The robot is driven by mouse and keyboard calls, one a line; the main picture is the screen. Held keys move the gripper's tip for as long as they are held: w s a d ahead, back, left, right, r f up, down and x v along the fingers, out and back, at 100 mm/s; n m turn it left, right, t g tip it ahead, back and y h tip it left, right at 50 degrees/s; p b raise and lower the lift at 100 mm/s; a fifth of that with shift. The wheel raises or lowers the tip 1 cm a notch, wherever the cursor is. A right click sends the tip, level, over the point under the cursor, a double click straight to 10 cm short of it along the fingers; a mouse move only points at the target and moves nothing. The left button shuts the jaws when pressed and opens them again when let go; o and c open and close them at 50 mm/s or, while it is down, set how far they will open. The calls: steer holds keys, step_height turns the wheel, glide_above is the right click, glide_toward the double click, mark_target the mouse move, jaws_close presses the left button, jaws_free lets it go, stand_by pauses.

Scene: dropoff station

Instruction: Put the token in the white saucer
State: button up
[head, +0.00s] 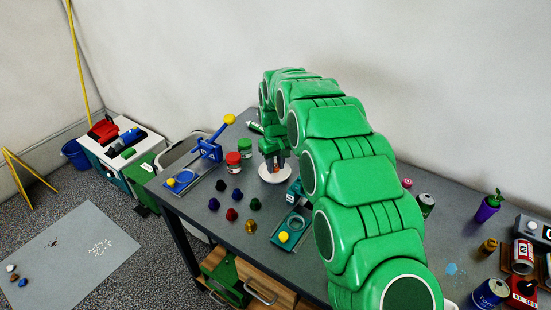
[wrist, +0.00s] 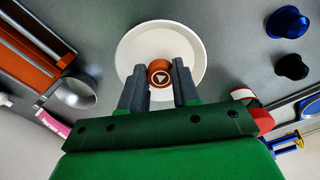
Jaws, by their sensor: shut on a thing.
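The token (wrist: 160,73) is a small orange-brown piece with a white triangle mark on its face. My gripper (wrist: 160,78) is shut on it, with one dark finger on each side, in the wrist view. The round white saucer (wrist: 133,47) lies behind the token and fingers in the wrist view, so the token is over its inside. Whether the token touches the saucer I cannot tell. In the head view the saucer (head: 266,177) sits on the dark table (head: 190,205), and my gripper (head: 273,165) points down over it.
Red and green jars (head: 233,160) stand left of the saucer. Several dark pods (head: 237,195) stand in front of it. A blue lever press (head: 208,150) is farther left. A teal device with a yellow knob (head: 290,230) is at the front. Cans (head: 488,294) crowd the right end.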

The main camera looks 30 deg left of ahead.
mark_target(275, 167)
steer(key=shift+f, duration=0.4)
steer(key=o, duration=1.1)
steer(key=shift+c, duration=0.2)
steer(key=shift+r, duration=3.5)
